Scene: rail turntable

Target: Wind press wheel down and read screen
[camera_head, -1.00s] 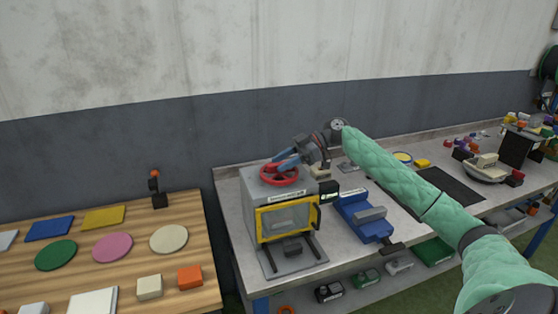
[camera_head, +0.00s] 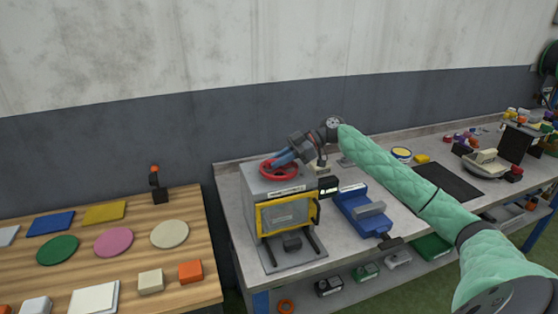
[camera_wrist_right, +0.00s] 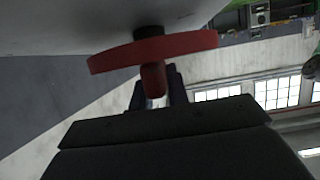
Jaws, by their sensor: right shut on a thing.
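The red press wheel (camera_head: 279,169) sits on top of the grey press box (camera_head: 262,185), which has a yellow-framed window (camera_head: 287,214) in front. My right gripper (camera_head: 284,157) reaches in from the right over the wheel, its blue fingers at the wheel's upper side. In the right wrist view the gripper (camera_wrist_right: 158,95) is shut on the red handle knob (camera_wrist_right: 153,78) that stands out from the wheel (camera_wrist_right: 190,44). A small dark screen (camera_head: 328,187) with a faint lit readout is at the box's right side; I cannot read it. My left gripper is not in view.
A blue vise-like tool (camera_head: 360,211) stands right of the press on the grey bench. A dark mat (camera_head: 447,182) and a dish with parts lie further right. A wooden table (camera_head: 200,237) with coloured discs and blocks is at the left.

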